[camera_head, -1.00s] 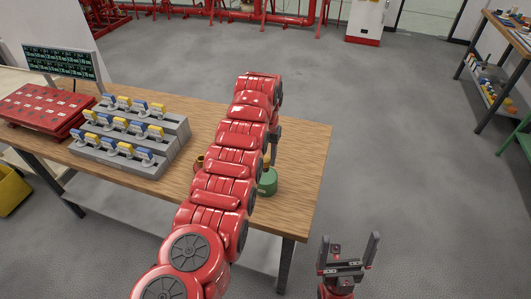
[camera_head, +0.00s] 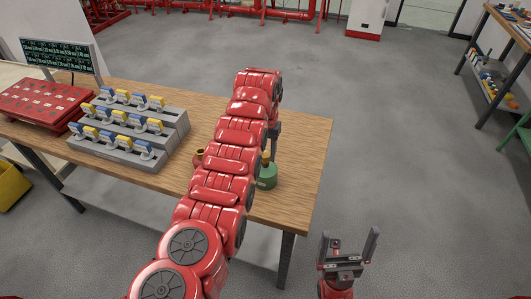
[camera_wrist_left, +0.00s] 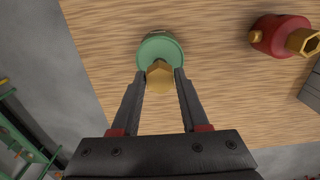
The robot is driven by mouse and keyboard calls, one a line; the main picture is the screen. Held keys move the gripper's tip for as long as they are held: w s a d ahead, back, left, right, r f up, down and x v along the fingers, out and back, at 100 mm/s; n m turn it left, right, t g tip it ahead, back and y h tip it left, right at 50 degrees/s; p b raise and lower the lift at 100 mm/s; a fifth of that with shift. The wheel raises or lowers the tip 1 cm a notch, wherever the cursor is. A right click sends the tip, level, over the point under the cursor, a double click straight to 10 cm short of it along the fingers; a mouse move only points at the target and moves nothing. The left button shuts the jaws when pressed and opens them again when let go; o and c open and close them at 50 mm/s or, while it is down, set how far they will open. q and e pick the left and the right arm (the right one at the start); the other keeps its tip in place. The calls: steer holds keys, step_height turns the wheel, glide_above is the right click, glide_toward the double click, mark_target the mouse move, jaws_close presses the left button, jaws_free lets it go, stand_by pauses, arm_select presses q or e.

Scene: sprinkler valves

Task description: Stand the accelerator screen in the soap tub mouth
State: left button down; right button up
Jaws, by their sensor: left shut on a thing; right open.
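A green tub (camera_head: 267,176), seemingly the soap tub, stands on the wooden table near its right end. It also shows in the left wrist view (camera_wrist_left: 158,48). A brass hexagonal piece (camera_wrist_left: 159,75), seemingly the accelerator screen, is at the tub's near side in that view, between my left fingertips. My left gripper (camera_wrist_left: 160,80) is shut on it. In the head view the brass piece (camera_head: 265,158) shows at the tub's top; whether it sits inside the mouth I cannot tell. My red left arm hides most of that gripper there. My right gripper (camera_head: 349,247) is open and empty, beyond the table's right edge.
A red fitting with a brass hex end (camera_wrist_left: 283,37) stands beside the tub on the table (camera_head: 300,150). Grey stepped racks (camera_head: 130,133) with blue and yellow valves, a red panel (camera_head: 40,104) and a display (camera_head: 60,57) fill the left. The tabletop's right end is clear.

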mark_target(266, 154)
stand_by(0.7)
arm_select(q)
steer(key=shift+f+b, duration=1)
steer(key=shift+f, duration=0.8)
steer(key=shift+c, duration=1.7)
jaws_free()
steer(key=shift+r, duration=3.95)
